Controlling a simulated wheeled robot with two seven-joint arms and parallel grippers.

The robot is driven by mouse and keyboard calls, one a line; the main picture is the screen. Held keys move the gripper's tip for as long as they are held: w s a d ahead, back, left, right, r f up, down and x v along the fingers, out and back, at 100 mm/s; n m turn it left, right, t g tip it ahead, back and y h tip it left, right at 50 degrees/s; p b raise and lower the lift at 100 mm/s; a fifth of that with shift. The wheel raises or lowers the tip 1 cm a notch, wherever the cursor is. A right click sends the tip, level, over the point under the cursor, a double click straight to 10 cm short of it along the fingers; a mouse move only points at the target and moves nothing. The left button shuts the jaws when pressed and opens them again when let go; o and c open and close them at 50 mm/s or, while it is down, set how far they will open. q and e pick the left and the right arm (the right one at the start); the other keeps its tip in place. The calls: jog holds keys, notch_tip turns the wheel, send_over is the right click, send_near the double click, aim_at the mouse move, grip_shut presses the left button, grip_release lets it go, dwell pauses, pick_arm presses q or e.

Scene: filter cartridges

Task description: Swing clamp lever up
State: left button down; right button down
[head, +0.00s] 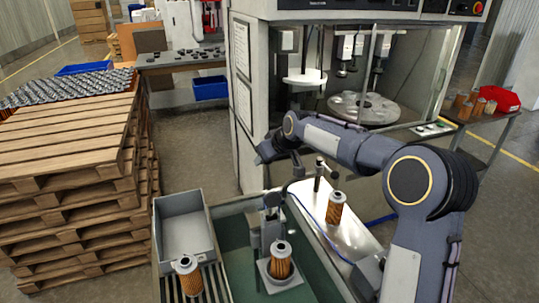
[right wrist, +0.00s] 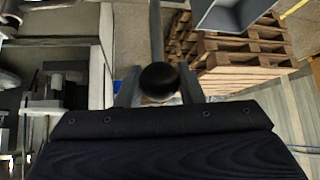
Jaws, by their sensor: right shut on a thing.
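My right gripper (head: 294,156) reaches in from the right above the clamp fixture. Its two fingers (right wrist: 158,88) are shut on the clamp lever, with the black ball knob (right wrist: 160,82) between them in the right wrist view. The grey lever rod (right wrist: 156,35) runs away beyond the knob. In the head view the clamp (head: 272,204) stands behind an orange pleated filter cartridge (head: 281,262), which sits upright on the fixture plate. The lever's dark end (head: 298,172) rises to the gripper, which partly hides it. My left gripper is out of view.
One filter (head: 188,278) stands on the slatted rack at left, another (head: 336,208) on the metal tray at right. A grey empty bin (head: 184,230) is left of the fixture. The machine cabinet (head: 262,110) stands close behind; stacked pallets (head: 75,190) are at left.

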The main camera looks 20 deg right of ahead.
jog(key=shift+w+f+g+p, duration=0.2)
jog(key=shift+w+g+p, duration=0.1)
jog(key=shift+w, duration=0.15)
jog(key=c, duration=1)
grip_release()
jog(key=shift+d, duration=0.1)
jog(key=shift+r, duration=0.1)
jog(key=shift+s+r, duration=0.2)
jog(key=b+v, duration=0.2)
jog(key=v, duration=0.5)
jog(key=shift+s, duration=0.15)
